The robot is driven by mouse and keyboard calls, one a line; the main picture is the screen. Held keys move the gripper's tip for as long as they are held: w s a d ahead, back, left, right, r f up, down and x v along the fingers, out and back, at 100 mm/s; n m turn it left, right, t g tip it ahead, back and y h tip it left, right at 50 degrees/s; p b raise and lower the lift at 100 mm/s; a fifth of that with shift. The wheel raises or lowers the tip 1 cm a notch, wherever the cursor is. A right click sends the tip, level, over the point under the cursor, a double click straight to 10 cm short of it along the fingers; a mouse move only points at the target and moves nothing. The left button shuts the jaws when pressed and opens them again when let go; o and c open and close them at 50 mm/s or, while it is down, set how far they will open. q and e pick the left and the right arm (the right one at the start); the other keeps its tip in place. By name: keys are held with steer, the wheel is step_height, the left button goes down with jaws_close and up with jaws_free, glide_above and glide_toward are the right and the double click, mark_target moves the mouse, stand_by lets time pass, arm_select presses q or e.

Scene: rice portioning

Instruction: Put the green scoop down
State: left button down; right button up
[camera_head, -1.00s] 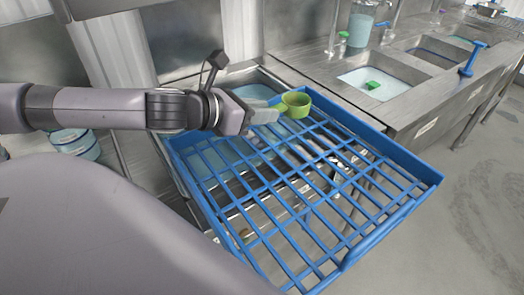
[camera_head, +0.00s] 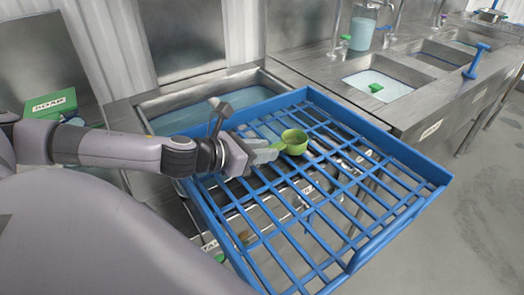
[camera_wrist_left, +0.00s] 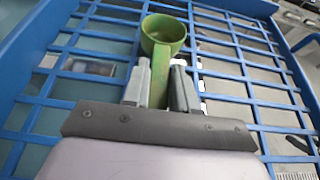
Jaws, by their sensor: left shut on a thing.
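The green scoop (camera_head: 294,141) has a round cup and a handle, and it is over the blue rack (camera_head: 400,165). My left gripper (camera_head: 266,151) is shut on the scoop's handle. In the left wrist view the scoop (camera_wrist_left: 164,35) points away from my left gripper (camera_wrist_left: 160,82), with its handle between the two grey fingers. The cup is upright and open at the top. The rack's blue bars lie below it; whether the scoop touches them I cannot tell. My right gripper is not in view.
Steel sinks with bluish water (camera_head: 385,85) line the back. A blue-tinted jug (camera_head: 362,30) stands on the counter. A green box (camera_head: 52,105) is at the far left. Most of the rack's grid is bare.

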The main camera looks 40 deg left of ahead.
arm_select(q)
steer(key=shift+f, duration=0.2)
steer(key=c, duration=0.9)
jaws_free()
steer(key=shift+r, duration=0.1)
